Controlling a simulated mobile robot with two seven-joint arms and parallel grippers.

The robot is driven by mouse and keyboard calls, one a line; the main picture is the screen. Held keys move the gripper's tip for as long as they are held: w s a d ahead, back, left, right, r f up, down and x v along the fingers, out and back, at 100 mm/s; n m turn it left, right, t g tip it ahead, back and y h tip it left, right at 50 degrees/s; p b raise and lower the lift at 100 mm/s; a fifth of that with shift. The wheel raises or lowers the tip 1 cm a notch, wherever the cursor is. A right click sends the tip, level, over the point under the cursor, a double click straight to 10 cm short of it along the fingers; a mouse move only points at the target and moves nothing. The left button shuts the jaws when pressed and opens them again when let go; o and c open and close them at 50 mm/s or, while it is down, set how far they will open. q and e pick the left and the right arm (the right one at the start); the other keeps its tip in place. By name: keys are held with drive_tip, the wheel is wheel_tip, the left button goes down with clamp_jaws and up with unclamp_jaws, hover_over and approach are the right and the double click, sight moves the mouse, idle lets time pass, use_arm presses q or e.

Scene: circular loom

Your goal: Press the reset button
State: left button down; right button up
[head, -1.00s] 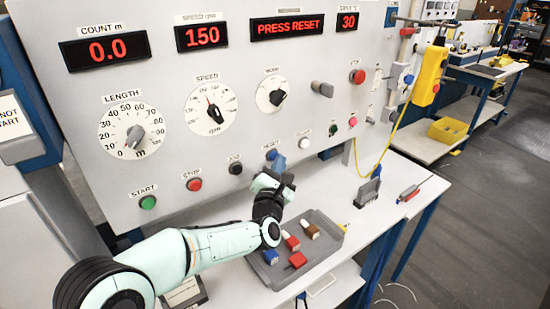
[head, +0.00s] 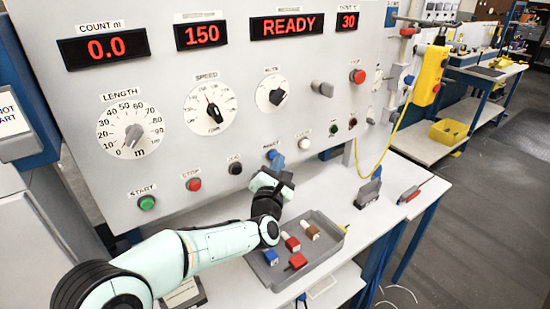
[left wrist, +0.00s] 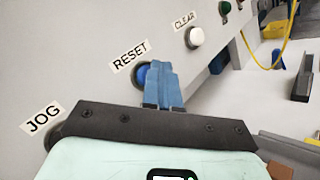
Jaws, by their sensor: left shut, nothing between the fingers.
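The blue reset button (head: 271,154) is on the grey panel's lower row, under its RESET label. In the left wrist view the button (left wrist: 141,76) shows partly, its right side hidden by my fingers. My left gripper (head: 277,161) is shut and empty, its blue fingertips at the button. In the left wrist view the fingertips (left wrist: 160,66) overlap the button's right edge; I cannot tell whether they touch it. The message display (head: 287,25) reads READY. My right gripper is not in view.
The white clear button (head: 304,143) is right of reset; the black jog button (head: 235,168), red stop (head: 193,184) and green start (head: 147,203) are to its left. A grey tray (head: 327,244) with several small blocks lies below my left gripper.

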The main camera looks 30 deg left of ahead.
use_arm(q)
drive_tip(key=shift+s+d+b, duration=0.35)
drive_tip(key=shift+d+b, duration=0.1)
drive_tip(key=shift+d, duration=0.25)
drive_tip(key=d, duration=0.1)
drive_tip(key=s+d+b, duration=0.1)
drive_tip(key=d, duration=0.1)
drive_tip(key=s+d+b, duration=0.1)
drive_tip(key=shift+d, duration=0.3)
idle(1.3)
